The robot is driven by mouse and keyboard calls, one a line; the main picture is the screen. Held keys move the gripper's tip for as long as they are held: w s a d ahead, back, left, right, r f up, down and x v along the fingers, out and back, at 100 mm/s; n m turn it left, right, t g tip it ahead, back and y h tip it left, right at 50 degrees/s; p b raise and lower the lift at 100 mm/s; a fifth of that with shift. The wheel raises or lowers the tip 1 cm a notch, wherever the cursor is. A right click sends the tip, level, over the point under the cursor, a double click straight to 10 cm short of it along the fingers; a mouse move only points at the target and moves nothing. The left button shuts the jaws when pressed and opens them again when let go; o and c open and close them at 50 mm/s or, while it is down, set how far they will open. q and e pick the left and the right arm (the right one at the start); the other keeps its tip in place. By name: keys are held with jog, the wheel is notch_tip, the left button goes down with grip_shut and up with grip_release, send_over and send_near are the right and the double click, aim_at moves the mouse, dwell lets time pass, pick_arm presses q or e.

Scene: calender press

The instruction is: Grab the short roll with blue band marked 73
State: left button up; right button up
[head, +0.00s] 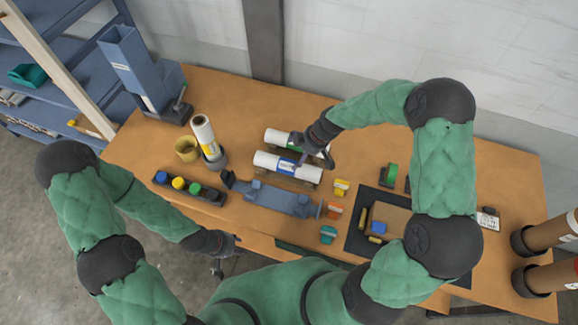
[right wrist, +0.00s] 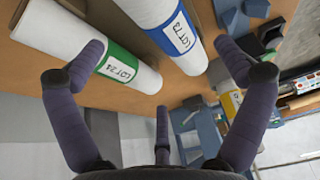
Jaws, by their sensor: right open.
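The white roll with the blue band (head: 286,166) lies across the middle of the table. In the right wrist view its blue band (right wrist: 182,38) reads 73. A second white roll with a green band (head: 275,137) lies just behind it; its label (right wrist: 121,67) reads 24. My right gripper (head: 307,151) is over the right part of these rolls and partly hides them. In the right wrist view it is open (right wrist: 165,75), with one finger over the green-band roll and the blue-band roll's end between the fingers' directions. My left gripper (head: 226,254) is low, off the table's front edge.
A blue-grey cradle (head: 275,199) stands in front of the rolls. A tray with coloured caps (head: 188,189), an upright white roll (head: 204,133) and a yellow cup (head: 187,149) stand left. Coloured blocks (head: 333,210) and a dark mat (head: 353,239) lie right.

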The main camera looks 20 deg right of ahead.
aim_at(291, 161)
jog(key=shift+p+x, duration=0.45)
jog(key=shift+x, duration=4.55)
jog(key=shift+a+r, duration=0.1)
jog(key=shift+a, duration=0.1)
jog(key=c, duration=1.3)
